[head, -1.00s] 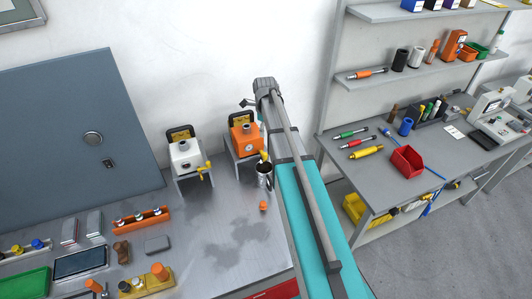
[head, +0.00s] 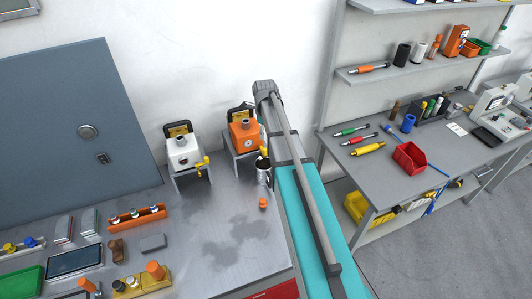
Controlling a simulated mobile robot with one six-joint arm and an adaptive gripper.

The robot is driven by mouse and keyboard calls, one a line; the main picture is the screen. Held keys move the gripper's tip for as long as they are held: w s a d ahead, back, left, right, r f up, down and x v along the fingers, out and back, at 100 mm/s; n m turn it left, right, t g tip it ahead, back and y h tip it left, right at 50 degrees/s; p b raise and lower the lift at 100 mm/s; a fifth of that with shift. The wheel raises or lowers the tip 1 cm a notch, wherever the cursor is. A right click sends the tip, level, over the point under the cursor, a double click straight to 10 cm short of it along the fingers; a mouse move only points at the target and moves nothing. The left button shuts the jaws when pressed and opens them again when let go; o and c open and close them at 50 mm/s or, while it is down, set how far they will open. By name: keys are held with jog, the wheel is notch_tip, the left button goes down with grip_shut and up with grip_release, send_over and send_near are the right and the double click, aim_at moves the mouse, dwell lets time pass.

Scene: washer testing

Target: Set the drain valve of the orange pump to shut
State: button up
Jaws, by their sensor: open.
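The orange pump (head: 244,137) stands on a small grey stand at the back of the metal bench, against the wall. A small yellow part (head: 263,152) shows at its lower right, just above a metal cup (head: 263,172); it looks like the drain valve handle. My arm passes close on its right, and I cannot tell how the handle is turned. My gripper cannot be made out; the far end of my arm hides that area, beside and above the orange pump.
A white pump (head: 183,151) with a yellow valve handle (head: 203,163) stands left of the orange one. A small orange piece (head: 262,202) lies on the bench before the cup. An orange rack (head: 137,216) and several tools lie left. The bench middle is clear.

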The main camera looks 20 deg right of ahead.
aim_at(265, 149)
jog(key=shift+f+b, duration=4.5)
jog(key=shift+f, duration=0.3)
